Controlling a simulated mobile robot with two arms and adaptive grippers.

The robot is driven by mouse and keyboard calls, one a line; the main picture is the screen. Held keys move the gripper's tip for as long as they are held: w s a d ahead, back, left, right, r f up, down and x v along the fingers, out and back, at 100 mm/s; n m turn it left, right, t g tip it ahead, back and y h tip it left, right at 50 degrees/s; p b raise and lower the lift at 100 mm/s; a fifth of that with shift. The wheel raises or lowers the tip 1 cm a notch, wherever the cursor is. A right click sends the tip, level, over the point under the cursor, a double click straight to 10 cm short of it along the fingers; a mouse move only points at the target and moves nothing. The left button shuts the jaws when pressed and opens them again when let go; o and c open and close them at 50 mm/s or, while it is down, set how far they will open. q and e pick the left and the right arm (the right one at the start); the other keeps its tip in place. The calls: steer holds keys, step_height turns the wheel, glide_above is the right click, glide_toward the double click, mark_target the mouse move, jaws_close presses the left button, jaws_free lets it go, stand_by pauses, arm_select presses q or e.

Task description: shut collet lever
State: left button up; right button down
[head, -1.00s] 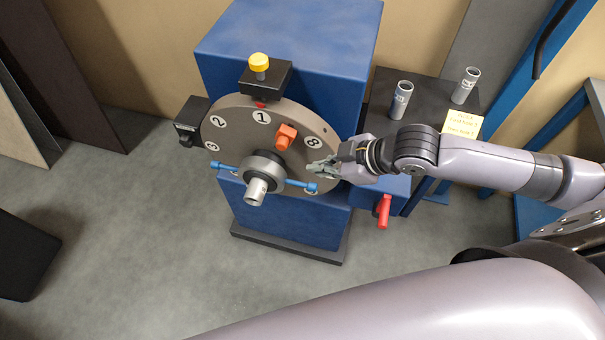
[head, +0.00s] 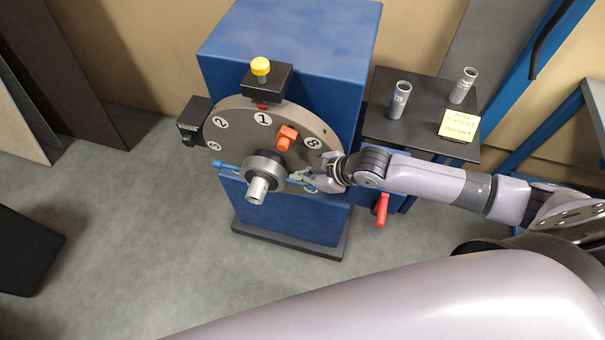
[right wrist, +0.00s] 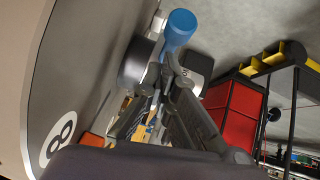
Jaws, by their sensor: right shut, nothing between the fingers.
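The round grey plate (head: 235,150) with numbered discs stands upright on the blue machine (head: 290,40). At its middle is a hub with a silver tube (head: 257,190) and a blue-ended lever bar (head: 222,165) across it. A red lever (head: 382,209) hangs at the machine's lower right; I cannot tell which is the collet lever. My right gripper (head: 300,177) is shut and empty in front of the plate, just right of the hub, over the bar's right arm. In the right wrist view a blue knob (right wrist: 180,24) is just beyond the fingertips; contact is unclear. My left gripper is out of view.
An orange block (head: 286,137) sticks out of the plate above my gripper. A yellow-topped knob (head: 260,66) is at the top. Two grey tubes (head: 399,100) (head: 464,85) and a yellow note (head: 459,125) are on the dark stand at right.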

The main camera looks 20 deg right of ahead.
steer(key=shift+f, duration=0.1)
steer(key=shift+s+d+f+t+y+b, duration=0.15)
steer(key=shift+f+t+y+b, duration=0.15)
steer(key=shift+f+b, duration=0.4)
steer(key=shift+s+d+f+t+y+b, duration=0.1)
steer(key=shift+d+f+t+y+b, duration=0.2)
steer(key=shift+b, duration=0.65)
steer(key=shift+f+b, duration=0.45)
steer(key=shift+f, duration=0.25)
steer(key=shift+f+b, duration=0.7)
steer(key=shift+f, duration=0.7)
